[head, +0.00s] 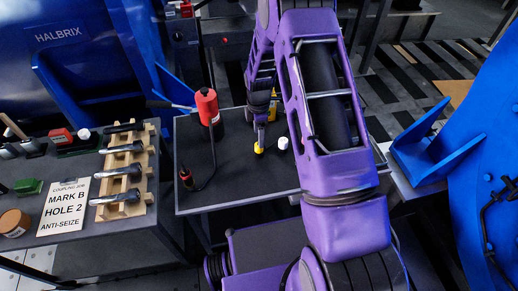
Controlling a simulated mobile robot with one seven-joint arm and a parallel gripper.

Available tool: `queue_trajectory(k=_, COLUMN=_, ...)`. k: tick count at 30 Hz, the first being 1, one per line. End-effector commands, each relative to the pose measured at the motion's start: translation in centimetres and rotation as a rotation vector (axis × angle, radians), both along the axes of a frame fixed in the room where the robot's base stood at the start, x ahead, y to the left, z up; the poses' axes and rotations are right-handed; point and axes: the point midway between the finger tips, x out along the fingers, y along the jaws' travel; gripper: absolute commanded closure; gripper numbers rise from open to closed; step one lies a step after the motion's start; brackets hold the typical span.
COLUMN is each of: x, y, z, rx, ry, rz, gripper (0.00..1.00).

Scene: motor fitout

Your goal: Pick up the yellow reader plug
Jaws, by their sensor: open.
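The yellow reader plug (258,149) appears as a small yellow piece on the dark tray table, low at the tip of my gripper. My gripper (259,142) points down over it, dark and small in the head view. Its jaws are open. I cannot tell whether the fingers touch the plug or stand around it. A second yellow patch (274,107), perhaps the reader body, is mostly hidden behind my purple arm.
A red device (207,107) stands on the dark table (235,187), with a cable to a red-black plug (187,178). A white-capped item (283,143) stands just right of my gripper. A wooden rack (128,170) with bolts and a sign (64,207) lie left.

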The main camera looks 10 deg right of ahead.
Motion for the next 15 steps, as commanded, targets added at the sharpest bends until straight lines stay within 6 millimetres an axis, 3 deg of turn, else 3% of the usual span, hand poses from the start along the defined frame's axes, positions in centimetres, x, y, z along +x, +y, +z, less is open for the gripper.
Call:
queue_trajectory(k=5, x=0.0, y=0.0, z=-1.1, rx=0.000, ry=0.001, rz=-0.002, gripper=0.26)
queue_trajectory(k=15, x=-0.1, y=0.0, z=-5.6, rx=-0.001, ry=0.001, rz=-0.002, gripper=0.26)
